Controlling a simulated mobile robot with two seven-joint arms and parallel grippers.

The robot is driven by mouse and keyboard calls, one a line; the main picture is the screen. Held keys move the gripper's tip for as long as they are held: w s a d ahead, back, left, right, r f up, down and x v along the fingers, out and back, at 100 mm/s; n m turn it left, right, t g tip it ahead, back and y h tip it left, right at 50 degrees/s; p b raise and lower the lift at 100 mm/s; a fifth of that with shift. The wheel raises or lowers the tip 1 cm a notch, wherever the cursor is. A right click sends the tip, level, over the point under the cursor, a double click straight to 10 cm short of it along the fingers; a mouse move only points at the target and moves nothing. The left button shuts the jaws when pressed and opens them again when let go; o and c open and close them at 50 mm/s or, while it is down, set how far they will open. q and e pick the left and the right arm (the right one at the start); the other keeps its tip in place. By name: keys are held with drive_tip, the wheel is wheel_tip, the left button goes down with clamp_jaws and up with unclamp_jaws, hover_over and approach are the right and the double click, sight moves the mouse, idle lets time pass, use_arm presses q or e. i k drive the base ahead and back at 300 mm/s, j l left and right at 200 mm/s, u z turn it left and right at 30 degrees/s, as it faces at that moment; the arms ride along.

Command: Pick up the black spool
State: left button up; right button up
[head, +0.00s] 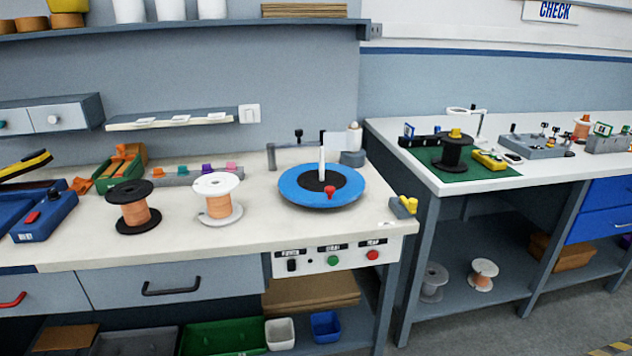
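A spool with black flanges and copper-coloured wire (140,215) stands upright on the pale bench at the left. Another black spool (454,152) stands on the green mat of the right bench, with a yellow piece on its top. Its core looks dark. A spool with white flanges and copper-coloured wire (219,206) stands just right of the first black one, apart from it. Neither of my grippers is in the head view.
A blue round turntable (296,191) with an upright white post is right of the white spool. A blue device (44,218) and a green bin (105,178) are at the left. The bench front (200,249) before the spools is clear. A gap separates the two benches.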

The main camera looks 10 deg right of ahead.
sight(137, 219)
drive_tip(key=i+j+z, duration=0.1)
drive_tip(key=j, duration=0.25)
drive_tip(key=i+j+z, duration=0.1)
drive_tip(key=i+j, duration=0.2)
drive_tip(key=i+j+z, duration=0.1)
drive_tip(key=j, duration=0.3)
drive_tip(key=i+j+z, duration=0.1)
drive_tip(key=i+j, duration=0.15)
drive_tip(key=j, duration=0.1)
